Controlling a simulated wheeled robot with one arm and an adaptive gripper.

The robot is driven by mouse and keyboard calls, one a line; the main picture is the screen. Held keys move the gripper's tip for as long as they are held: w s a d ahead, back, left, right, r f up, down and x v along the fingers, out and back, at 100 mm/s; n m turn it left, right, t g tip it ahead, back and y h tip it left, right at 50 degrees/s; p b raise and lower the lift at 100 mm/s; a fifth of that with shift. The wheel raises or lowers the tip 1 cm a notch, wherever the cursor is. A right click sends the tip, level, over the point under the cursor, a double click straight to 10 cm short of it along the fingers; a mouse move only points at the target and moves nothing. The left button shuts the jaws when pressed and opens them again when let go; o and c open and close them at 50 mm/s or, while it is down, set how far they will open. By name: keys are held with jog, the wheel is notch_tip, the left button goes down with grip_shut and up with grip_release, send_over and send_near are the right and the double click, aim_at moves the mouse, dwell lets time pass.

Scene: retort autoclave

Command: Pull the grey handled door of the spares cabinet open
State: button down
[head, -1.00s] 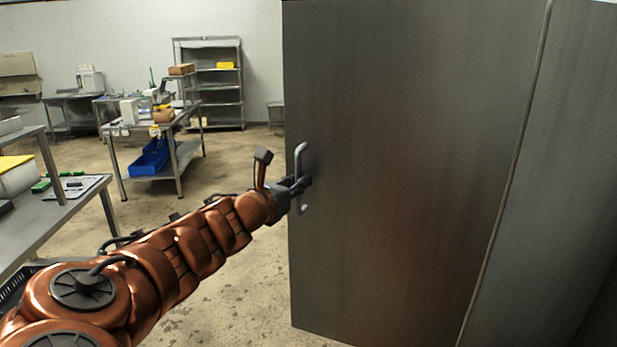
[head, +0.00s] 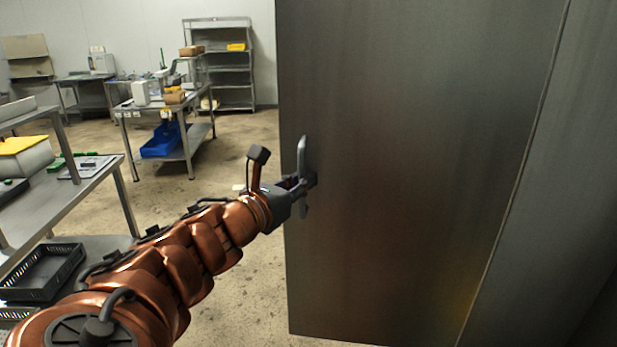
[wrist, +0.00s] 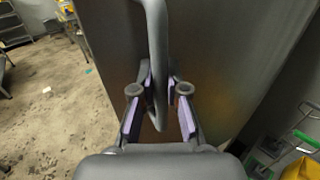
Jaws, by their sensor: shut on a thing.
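The grey door (head: 400,170) of the cabinet fills the right half of the head view, with its left edge upright and free floor beyond it. Its upright bar handle (head: 302,155) is near that left edge. My gripper (head: 300,186) is shut around the lower part of the handle. In the wrist view the handle (wrist: 155,45) passes down between my two fingers (wrist: 158,105), with the door (wrist: 215,50) behind it. A seam runs down the right of the door in the head view. How far the door stands open I cannot tell.
A steel bench (head: 95,185) with a black crate (head: 40,272) below it stands at the left. A second bench (head: 200,132) with a blue bin (head: 161,139) and a shelf rack (head: 232,85) are further back. The floor (head: 240,290) left of the door is clear.

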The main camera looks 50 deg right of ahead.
jog(key=shift+s+a, duration=0.25)
jog(key=shift+a, duration=0.1)
dwell(0.3)
jog(key=c, duration=1.2)
grip_release()
jog(key=shift+r, duration=0.15)
